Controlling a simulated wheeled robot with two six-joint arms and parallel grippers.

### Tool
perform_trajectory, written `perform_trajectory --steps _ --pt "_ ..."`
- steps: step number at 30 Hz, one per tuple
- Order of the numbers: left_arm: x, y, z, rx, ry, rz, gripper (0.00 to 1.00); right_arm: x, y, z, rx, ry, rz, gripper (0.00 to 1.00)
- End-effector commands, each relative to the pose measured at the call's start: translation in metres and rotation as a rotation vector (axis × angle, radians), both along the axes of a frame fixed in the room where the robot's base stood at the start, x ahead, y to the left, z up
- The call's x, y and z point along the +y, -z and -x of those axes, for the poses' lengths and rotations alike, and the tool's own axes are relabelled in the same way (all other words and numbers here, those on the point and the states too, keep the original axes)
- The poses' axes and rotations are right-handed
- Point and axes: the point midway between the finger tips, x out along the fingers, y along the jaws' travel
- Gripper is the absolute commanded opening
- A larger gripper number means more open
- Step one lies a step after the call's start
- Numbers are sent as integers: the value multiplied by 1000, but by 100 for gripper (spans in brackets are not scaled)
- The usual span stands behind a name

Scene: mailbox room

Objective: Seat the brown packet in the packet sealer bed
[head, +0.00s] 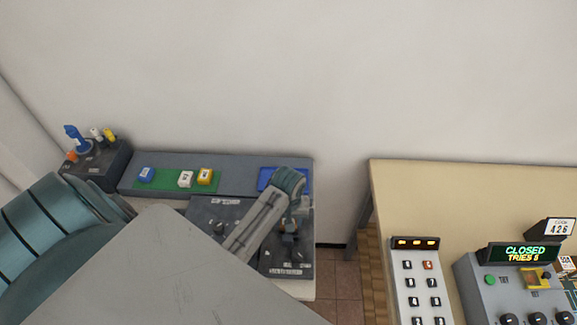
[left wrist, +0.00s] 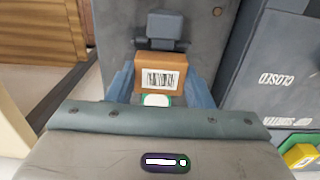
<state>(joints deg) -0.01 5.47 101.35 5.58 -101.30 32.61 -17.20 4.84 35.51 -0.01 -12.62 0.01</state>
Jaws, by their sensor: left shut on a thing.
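The brown packet (left wrist: 160,75) is a small box with a white barcode label, seen in the left wrist view between my left gripper's blue-grey fingers (left wrist: 160,88). The gripper is shut on it. Behind the packet is a dark grey panel (left wrist: 117,30) with a raised grey block (left wrist: 165,28), which I take to be the packet sealer. Whether the packet touches the panel, I cannot tell. In the head view my left gripper (head: 290,222) is over the dark panel (head: 300,262) at the desk's right end; my own arm hides much of it. My right gripper is not in view.
A green mat (head: 160,186) holds blue, white and yellow blocks. A blue pad (head: 267,175) lies behind my gripper. A dark box (head: 100,165) with coloured handles stands far left. Across a gap, a beige table (head: 430,190) carries a keypad (head: 421,285) and a console (head: 480,265) reading CLOSED.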

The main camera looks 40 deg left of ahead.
Motion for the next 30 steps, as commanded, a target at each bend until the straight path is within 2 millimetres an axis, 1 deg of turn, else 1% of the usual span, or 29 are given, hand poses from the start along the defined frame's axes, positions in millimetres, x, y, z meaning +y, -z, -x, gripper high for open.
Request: perform_trajectory --steps 15,23,30 --pt "0 12 0 0 0 0 20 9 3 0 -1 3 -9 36" --pt "0 20 0 1 0 1 20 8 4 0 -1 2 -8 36" --pt "0 19 0 0 0 0 20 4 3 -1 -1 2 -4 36"
